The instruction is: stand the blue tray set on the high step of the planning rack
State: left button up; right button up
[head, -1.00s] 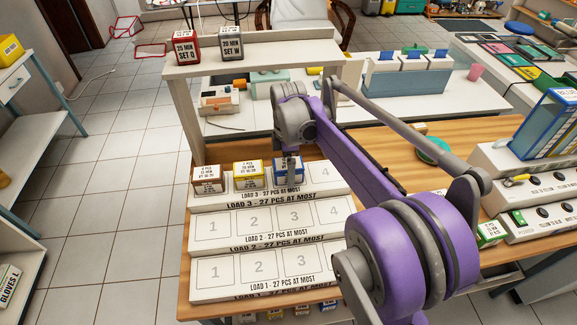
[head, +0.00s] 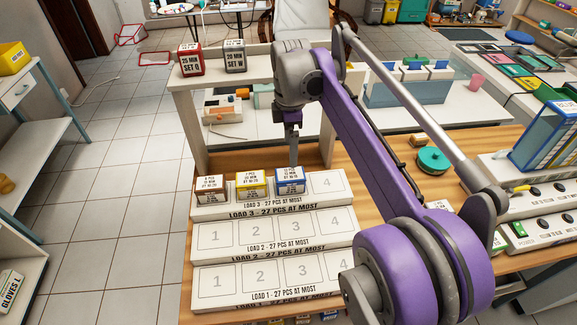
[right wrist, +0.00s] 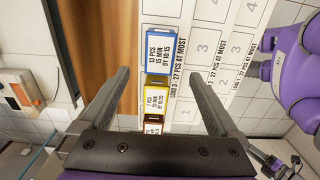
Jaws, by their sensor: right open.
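The blue tray set (head: 290,180) stands upright on slot 3 of the LOAD 3 step (head: 325,186), the highest step of the white planning rack (head: 275,228). A yellow set (head: 250,185) and a brown set (head: 211,189) stand to its left in slots 2 and 1. My right gripper (head: 293,155) is above and just behind the blue set, apart from it. In the right wrist view its fingers (right wrist: 158,77) are spread and empty, with the blue set (right wrist: 157,50) beyond their tips. My left gripper is not in view.
A raised shelf (head: 255,62) behind the rack carries a red box (head: 191,60) and a grey box (head: 234,56). Slot 4 and the lower two steps are empty. A teal round object (head: 432,160) and a white console (head: 535,225) are to the right.

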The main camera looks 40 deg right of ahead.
jog(key=s+a+f+m+t, duration=0.1)
jog(key=s+a+f+m, duration=0.3)
jog(key=s+a+f, duration=0.1)
jog(key=s+a+f+m+t, duration=0.2)
jog(key=s+a+f+m, duration=0.2)
jog(key=s+a+f, duration=0.2)
jog(key=s+a+f+m+t, duration=0.2)
jog(key=s+a+f+m, duration=0.2)
jog(key=s+a+f, duration=0.2)
jog(key=shift+s+a, duration=0.1)
jog(key=shift+s, duration=0.25)
